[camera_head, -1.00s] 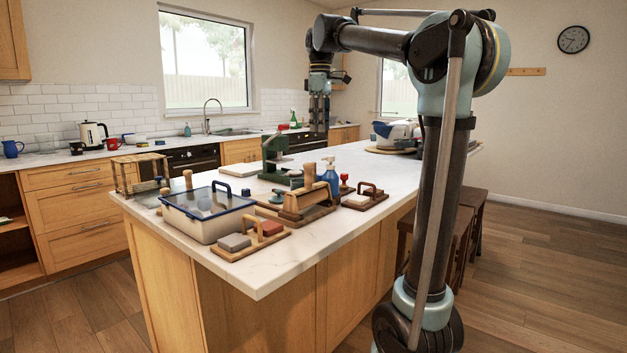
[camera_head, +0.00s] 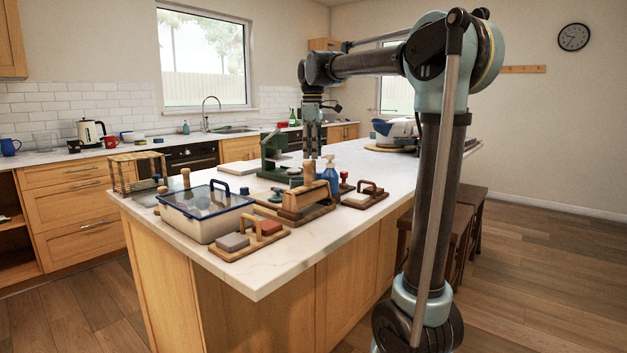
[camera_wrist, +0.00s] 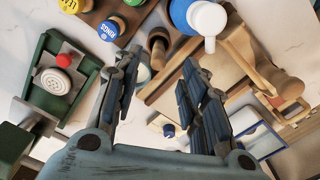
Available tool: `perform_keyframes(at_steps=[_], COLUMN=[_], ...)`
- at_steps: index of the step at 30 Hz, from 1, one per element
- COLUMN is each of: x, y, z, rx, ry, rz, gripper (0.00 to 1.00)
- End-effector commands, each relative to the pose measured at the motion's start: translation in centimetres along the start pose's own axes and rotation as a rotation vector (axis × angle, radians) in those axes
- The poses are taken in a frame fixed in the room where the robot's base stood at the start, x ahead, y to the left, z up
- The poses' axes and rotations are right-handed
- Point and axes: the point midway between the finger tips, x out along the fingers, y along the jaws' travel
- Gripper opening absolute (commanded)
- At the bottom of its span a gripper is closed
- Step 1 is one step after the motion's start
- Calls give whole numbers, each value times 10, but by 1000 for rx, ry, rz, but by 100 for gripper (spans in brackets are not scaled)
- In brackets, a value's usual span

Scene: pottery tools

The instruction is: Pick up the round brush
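My gripper (camera_head: 312,155) points down above the island counter, near the blue spray bottle (camera_head: 329,173). In the wrist view its two fingers (camera_wrist: 160,64) are apart, with nothing held between them. An upright wooden handle (camera_head: 309,170), which may be the round brush, stands just below the fingers in the head view. In the wrist view a brown wooden piece with a round end (camera_wrist: 158,40) shows just beyond the gap between the fingertips. I cannot tell for sure that it is the brush, and its lower part is hidden.
A green press (camera_head: 272,155) stands to the left of the handle. A wooden tool holder (camera_head: 303,198), a lidded clear box (camera_head: 205,221) and sponge boards crowd the near counter. In the wrist view, round labelled stamps (camera_wrist: 108,30) lie close by.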

Motion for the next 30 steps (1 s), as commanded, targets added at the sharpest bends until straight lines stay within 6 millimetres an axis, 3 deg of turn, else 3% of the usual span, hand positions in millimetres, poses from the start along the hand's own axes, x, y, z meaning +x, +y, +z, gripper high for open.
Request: perform_keyframes(at_steps=[7,18,26,30], x=[15,58,60,60], y=[1,4,4,4], z=[1,3,3,4], rx=[1,1,2,2], ry=[0,0,0,0], rz=[0,0,0,0], gripper=[39,39,39,12])
